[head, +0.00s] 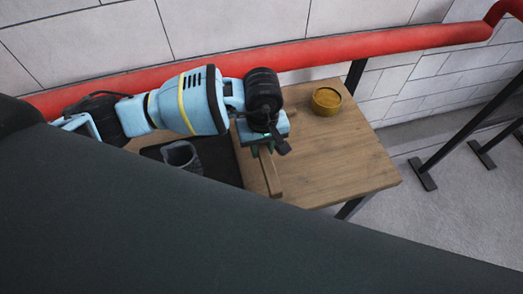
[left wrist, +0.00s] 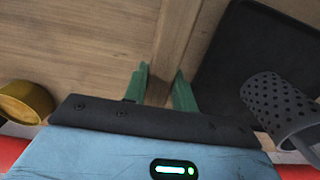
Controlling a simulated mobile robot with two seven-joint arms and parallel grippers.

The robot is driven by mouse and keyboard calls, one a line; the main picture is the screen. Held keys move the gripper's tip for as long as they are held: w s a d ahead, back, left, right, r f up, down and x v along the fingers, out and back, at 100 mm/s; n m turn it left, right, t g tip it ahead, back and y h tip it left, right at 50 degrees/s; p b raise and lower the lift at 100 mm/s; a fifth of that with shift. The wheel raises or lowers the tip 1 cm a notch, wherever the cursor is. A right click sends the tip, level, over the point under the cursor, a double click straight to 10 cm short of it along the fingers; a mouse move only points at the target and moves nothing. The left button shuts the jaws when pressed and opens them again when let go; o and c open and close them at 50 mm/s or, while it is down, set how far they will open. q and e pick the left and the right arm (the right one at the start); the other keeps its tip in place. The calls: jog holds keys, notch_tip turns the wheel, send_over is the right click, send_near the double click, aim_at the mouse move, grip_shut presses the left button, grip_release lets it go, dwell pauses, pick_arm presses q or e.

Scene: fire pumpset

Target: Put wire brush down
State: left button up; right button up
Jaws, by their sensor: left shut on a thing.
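The wire brush (head: 268,173) shows as a narrow wooden bar under my left gripper (head: 264,148), at the middle of the wooden table. In the left wrist view the green fingers of my left gripper (left wrist: 160,88) close around the wooden bar of the brush (left wrist: 178,38), which runs away toward the top. No bristles can be made out. The brush is at or very close to the tabletop; I cannot tell whether it touches. My right gripper is not in view.
A black tray (head: 222,165) lies left of the brush, with a grey perforated cup (left wrist: 275,103) on it. A round yellow-brown container (head: 327,101) stands at the table's back right. The wooden table (head: 350,160) is bare right of the brush. A red pipe (head: 400,42) runs behind.

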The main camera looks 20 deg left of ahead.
aim_at(262, 153)
pick_arm(q)
jog(key=shift+w+a, duration=0.15)
jog(key=shift+w, duration=0.1)
jog(key=shift+w+f, duration=0.1)
jog(key=shift+f, duration=1.7)
jog(key=shift+f, duration=0.1)
jog(key=o, duration=1)
jog(key=shift+o, duration=0.2)
notch_tip(262, 153, up, 12)
jog(key=shift+a+r, duration=0.1)
jog(key=shift+r, duration=0.05)
